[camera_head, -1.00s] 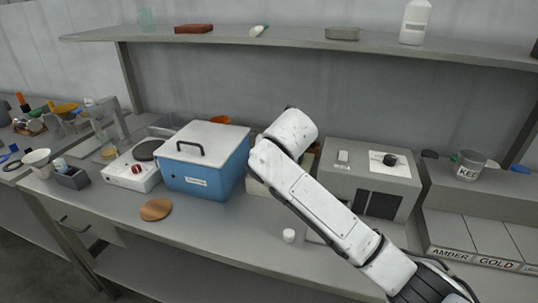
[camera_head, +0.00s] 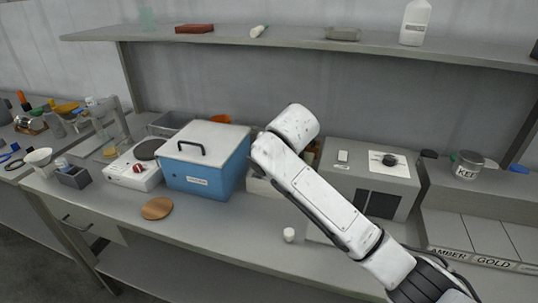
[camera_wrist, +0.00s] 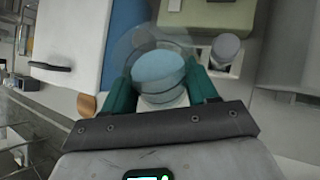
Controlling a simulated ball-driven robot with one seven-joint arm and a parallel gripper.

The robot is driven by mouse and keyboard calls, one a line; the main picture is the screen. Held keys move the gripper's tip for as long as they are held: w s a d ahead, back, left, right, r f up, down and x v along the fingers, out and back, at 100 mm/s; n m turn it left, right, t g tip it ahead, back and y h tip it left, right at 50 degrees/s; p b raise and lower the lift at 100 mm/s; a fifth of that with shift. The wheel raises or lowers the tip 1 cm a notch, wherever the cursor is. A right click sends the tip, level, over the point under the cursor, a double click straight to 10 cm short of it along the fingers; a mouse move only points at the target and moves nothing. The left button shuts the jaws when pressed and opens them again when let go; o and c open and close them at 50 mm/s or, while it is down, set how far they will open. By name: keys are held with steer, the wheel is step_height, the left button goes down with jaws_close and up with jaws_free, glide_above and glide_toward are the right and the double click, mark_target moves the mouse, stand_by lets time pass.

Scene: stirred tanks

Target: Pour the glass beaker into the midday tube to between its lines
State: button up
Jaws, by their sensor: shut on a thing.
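My gripper (camera_wrist: 163,88) is shut on the glass beaker (camera_wrist: 140,45), with one green finger on each side. Blue liquid (camera_wrist: 159,70) shows inside the clear beaker in the wrist view. A grey round-topped piece (camera_wrist: 226,47) stands in a pale holder just right of the beaker; I cannot tell if it is the midday tube. No tube lines or label can be read. In the head view my arm hides the gripper and beaker.
A blue box (camera_head: 200,176) with a white handled lid stands left of my arm. A hotplate (camera_head: 135,170), a cork disc (camera_head: 157,208) and a small white cap (camera_head: 289,235) are on the bench. A grey machine (camera_head: 370,178) stands right. A shelf (camera_head: 290,36) runs above.

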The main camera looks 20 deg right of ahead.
steer(key=shift+s+a+r+m+g+y+p, duration=0.15)
steer(key=shift+m+g+y+p, duration=0.15)
steer(key=shift+g+y+p, duration=0.6)
stand_by(1.3)
steer(key=shift+m+g+y+p, duration=0.4)
steer(key=shift+g+y+p, duration=0.5)
steer(key=shift+p, duration=0.9)
stand_by(1.0)
steer(key=shift+g+y+p, duration=0.3)
steer(key=shift+g+p, duration=0.15)
steer(key=shift+g, duration=0.25)
steer(key=shift+d+m+g+y, duration=0.2)
steer(key=shift+m+g+y, duration=0.2)
steer(key=shift+w+b, duration=0.2)
steer(key=shift+b, duration=0.15)
steer(key=shift+s, duration=0.1)
